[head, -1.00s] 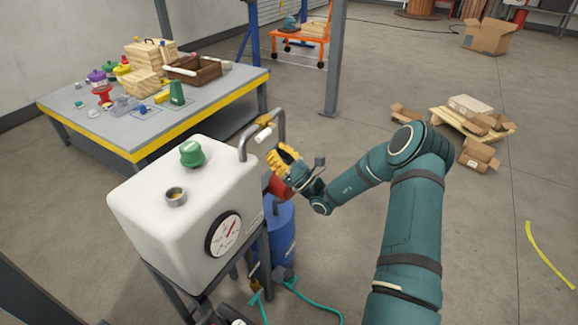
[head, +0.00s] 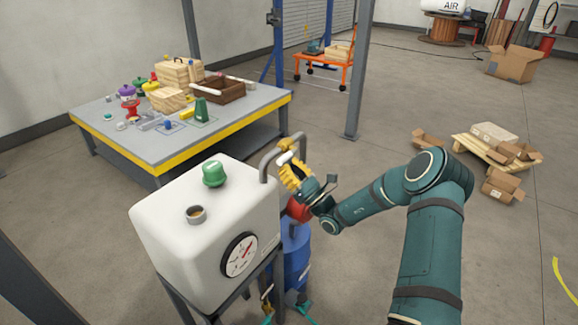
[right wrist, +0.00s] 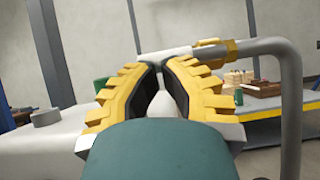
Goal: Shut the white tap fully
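The white tap shows as a short white handle (head: 285,158) beside a brass-coloured valve body (head: 290,145) on the grey bent pipe above the tank's right side. In the right wrist view the white handle (right wrist: 165,53) lies crosswise just beyond my fingertips, with the brass body (right wrist: 214,51) to its right. My right gripper (head: 293,172), with yellow fingers, is just below and right of the handle. In the right wrist view its fingers (right wrist: 162,72) stand apart with a narrow gap; I cannot tell if they touch the handle. My left gripper is out of view.
The white tank (head: 190,245) has a green cap (head: 214,174), a metal filler neck (head: 196,214) and a dial gauge (head: 240,254). The grey pipe (right wrist: 290,110) rises close on the right. A blue drum (head: 296,255) stands below the gripper. A cluttered workbench (head: 120,145) is behind.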

